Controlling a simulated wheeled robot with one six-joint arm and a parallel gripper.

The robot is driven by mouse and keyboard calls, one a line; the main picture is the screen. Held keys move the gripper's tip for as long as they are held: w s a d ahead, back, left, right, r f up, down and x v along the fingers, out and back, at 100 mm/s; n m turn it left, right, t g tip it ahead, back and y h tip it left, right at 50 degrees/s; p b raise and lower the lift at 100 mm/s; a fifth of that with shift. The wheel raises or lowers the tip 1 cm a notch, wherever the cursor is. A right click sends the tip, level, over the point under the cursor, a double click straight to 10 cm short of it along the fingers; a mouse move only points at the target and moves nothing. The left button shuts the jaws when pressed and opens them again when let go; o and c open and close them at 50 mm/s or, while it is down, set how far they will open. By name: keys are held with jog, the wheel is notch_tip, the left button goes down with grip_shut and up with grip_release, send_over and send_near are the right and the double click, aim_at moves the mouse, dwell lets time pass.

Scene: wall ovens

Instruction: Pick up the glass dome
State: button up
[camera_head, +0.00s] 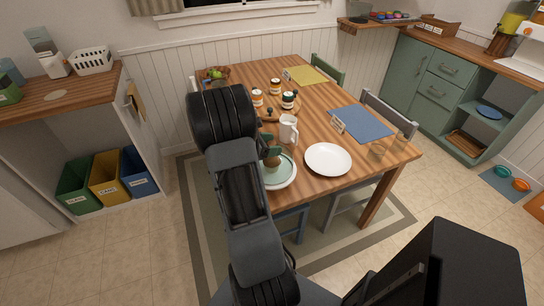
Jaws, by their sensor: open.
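A rounded, partly see-through shape that may be the glass dome (273,164) stands on a white plate (289,181) at the table's near left edge. Something brown shows in it or behind it, and a dark green piece shows at its top. Its clear outline is hard to make out at this size. My black and grey arm rises in front of the table, just left of it, and hides part of that area. My gripper's fingers cannot be seen.
Coloured bins (104,177) are at left. Tiled floor is open at front left.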

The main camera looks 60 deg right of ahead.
jog(key=shift+d, duration=0.1)
grip_shut()
dwell(0.6)
